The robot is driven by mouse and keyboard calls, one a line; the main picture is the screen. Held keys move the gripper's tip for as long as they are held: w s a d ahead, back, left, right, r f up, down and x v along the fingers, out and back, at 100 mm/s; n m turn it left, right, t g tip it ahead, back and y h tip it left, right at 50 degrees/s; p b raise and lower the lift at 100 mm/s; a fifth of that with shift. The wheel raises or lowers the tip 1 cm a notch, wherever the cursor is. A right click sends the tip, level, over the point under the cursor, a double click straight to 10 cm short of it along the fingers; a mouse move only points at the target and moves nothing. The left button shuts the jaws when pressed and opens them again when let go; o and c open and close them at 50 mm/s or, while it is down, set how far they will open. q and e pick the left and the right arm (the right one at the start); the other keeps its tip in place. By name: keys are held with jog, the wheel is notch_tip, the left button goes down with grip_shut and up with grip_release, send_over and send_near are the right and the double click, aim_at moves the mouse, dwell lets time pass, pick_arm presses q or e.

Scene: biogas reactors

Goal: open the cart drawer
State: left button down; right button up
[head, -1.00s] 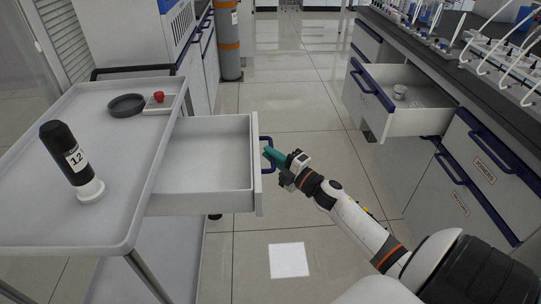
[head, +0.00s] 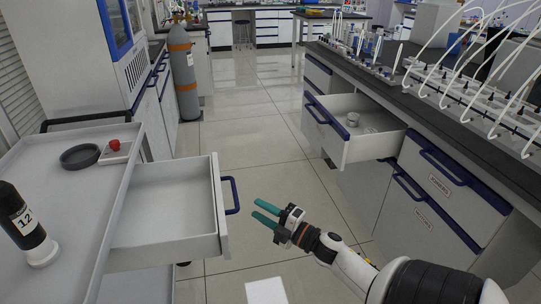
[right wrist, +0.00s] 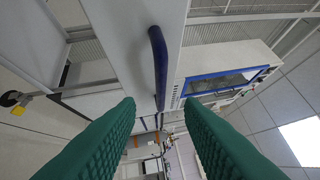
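The grey cart (head: 75,215) stands at the left in the head view. Its white drawer (head: 165,205) is pulled out to the right, with an empty interior. A blue handle (head: 232,196) is on the drawer front. My right gripper (head: 261,212) is open and empty, its two green fingers pointing left at the handle with a gap between them and it. In the right wrist view, the blue handle (right wrist: 158,65) shows beyond and between the spread fingers (right wrist: 160,110). My left gripper is not in view.

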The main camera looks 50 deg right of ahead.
jog(key=v, duration=0.2)
jog(key=shift+s+d, duration=0.1)
jog(key=shift+s, duration=0.25)
